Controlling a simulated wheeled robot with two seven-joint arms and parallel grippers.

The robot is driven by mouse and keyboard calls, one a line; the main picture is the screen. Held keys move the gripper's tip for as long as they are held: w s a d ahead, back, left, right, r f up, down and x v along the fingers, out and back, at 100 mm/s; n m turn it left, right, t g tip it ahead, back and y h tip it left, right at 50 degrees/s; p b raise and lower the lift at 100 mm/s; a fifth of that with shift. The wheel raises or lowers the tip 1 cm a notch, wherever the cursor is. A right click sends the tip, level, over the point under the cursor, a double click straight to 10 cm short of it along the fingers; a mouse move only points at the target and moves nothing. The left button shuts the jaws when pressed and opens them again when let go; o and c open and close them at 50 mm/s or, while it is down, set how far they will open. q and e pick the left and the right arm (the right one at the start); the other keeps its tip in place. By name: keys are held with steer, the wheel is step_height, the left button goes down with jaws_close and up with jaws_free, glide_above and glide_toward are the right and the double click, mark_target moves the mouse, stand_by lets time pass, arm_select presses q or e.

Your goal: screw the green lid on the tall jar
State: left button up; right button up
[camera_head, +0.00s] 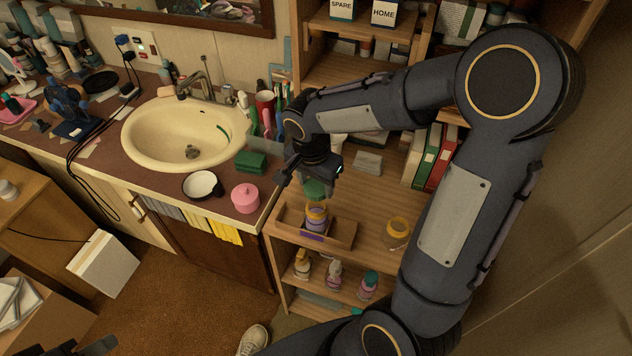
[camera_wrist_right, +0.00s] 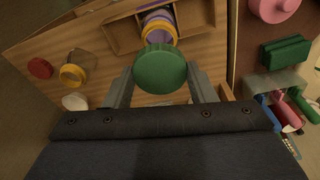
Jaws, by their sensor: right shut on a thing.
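The green lid (camera_wrist_right: 160,69) is gripped between the two fingers of my right gripper (camera_wrist_right: 161,80) in the right wrist view. In the head view the lid (camera_head: 315,188) hangs under my right gripper (camera_head: 312,172), above the tall jar. The tall jar (camera_head: 316,218) has a yellow-orange rim and purple showing, and stands upright in a wooden holder (camera_head: 343,236) on the shelf. In the wrist view the jar (camera_wrist_right: 158,24) shows just beyond the lid, partly covered by it. The lid appears apart from the jar. A dark part at the bottom left edge of the head view may be my left gripper (camera_head: 95,347), mostly cut off.
A second, yellow-rimmed jar (camera_head: 398,228) stands right of the holder. A red lid (camera_wrist_right: 40,68) lies near it in the wrist view. A pink pot (camera_head: 245,198) and green sponge-like block (camera_head: 251,162) are on the counter to the left. Binders (camera_head: 432,158) stand at the right.

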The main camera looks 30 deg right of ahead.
steer(key=shift+f+b, duration=2.25)
steer(key=shift+f, duration=0.1)
steer(key=shift+f+b, duration=0.55)
steer(key=shift+b, duration=0.25)
steer(key=shift+f+b, duration=0.15)
steer(key=shift+b, duration=0.15)
stand_by(0.4)
steer(key=shift+f+m+b, duration=0.15)
steer(key=shift+m+b, duration=0.6)
steer(key=shift+m, duration=0.45)
steer(key=shift+m+b, duration=0.3)
steer(key=shift+m, duration=0.9)
steer(key=shift+m+g, duration=0.3)
steer(key=shift+m, duration=0.3)
steer(key=shift+w, duration=0.1)
